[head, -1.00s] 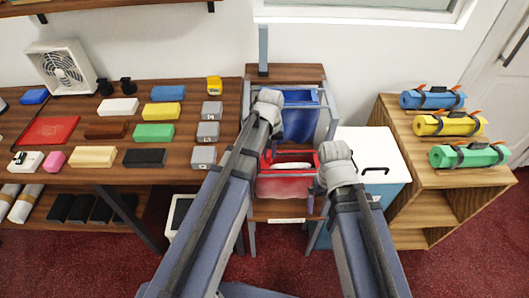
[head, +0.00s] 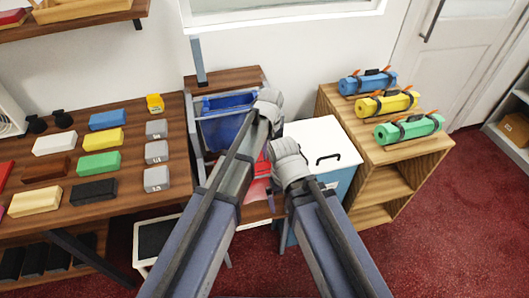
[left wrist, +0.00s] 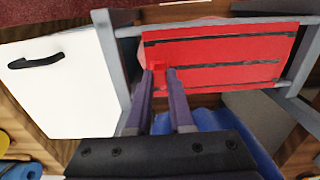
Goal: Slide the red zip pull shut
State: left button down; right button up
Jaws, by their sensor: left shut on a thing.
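The red pouch (left wrist: 225,52) hangs in a grey frame and fills the upper part of the left wrist view. Dark lines run across its face. In the head view only a strip of the red pouch (head: 258,188) shows between my arms. The red zip pull (left wrist: 158,64) is at the left end of the middle dark line in the left wrist view. My left gripper (left wrist: 161,73) is shut on it. My left fingertips are hidden behind my arm in the head view.
A blue pouch (head: 222,130) hangs behind the red one. A white-topped cabinet (head: 310,135) stands close at the right. Right is a wooden shelf (head: 335,110) with rolled mats.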

pick_arm(q)
jog(key=shift+w+d, duration=0.1)
jog(key=shift+d, duration=0.15)
jog(key=c, duration=0.8)
grip_release()
jog(key=shift+r, duration=0.1)
notch_tip(320, 180, up, 8)
jog(key=p, duration=0.8)
jog(key=shift+f, duration=0.2)
